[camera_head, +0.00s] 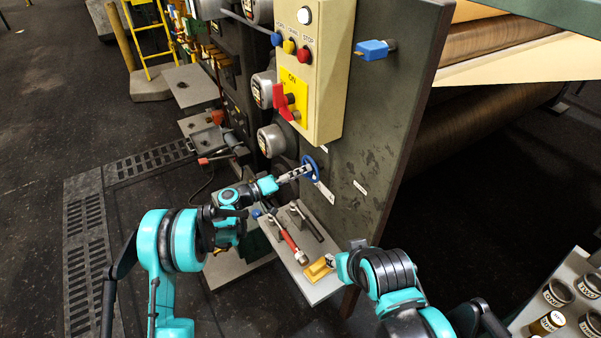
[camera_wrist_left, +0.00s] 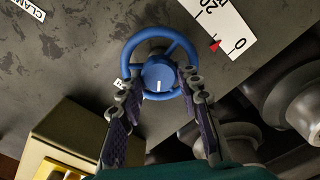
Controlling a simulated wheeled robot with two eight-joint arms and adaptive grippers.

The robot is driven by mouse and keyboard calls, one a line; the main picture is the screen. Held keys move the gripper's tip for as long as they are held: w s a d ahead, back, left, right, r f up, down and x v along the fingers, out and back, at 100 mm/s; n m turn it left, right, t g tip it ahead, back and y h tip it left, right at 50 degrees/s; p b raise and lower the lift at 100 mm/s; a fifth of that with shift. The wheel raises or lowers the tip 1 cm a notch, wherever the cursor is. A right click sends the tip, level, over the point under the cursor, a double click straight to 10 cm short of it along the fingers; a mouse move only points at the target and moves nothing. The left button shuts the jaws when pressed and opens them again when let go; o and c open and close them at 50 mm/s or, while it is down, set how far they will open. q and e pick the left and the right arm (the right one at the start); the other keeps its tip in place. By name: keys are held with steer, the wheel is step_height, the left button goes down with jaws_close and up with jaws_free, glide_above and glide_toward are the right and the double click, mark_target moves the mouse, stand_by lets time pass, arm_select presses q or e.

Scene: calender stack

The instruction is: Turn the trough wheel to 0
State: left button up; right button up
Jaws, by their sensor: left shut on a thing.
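The trough wheel (camera_head: 310,168) is a blue ring with spokes on the dark upright panel. In the left wrist view the wheel (camera_wrist_left: 160,40) shows a blue hub with a white mark. My left gripper (camera_head: 300,172) is shut on the wheel, with its two fingers (camera_wrist_left: 162,84) on either side of the hub. A white scale (camera_wrist_left: 222,22) beside the wheel reads 20 and 0, and its red pointer (camera_wrist_left: 215,45) is between them, nearer the 0. My right gripper (camera_head: 329,262) is low by a yellow block (camera_head: 318,269); its fingers are too small to judge.
A cream control box (camera_head: 322,80) with buttons and a red switch juts from the panel above the wheel. A grey shelf (camera_head: 322,288) below carries a red-handled tool (camera_head: 290,243). Cups stand at the lower right.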

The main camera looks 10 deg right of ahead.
arm_select(q)
steer(key=m, duration=2.5)
steer(key=shift+s+d+f+m, duration=0.1)
steer(key=shift+s+d+m, duration=0.05)
steer(key=shift+s+m, duration=0.2)
steer(key=o, duration=1.2)
steer(key=shift+c, duration=0.2)
steer(key=v, duration=1.2)
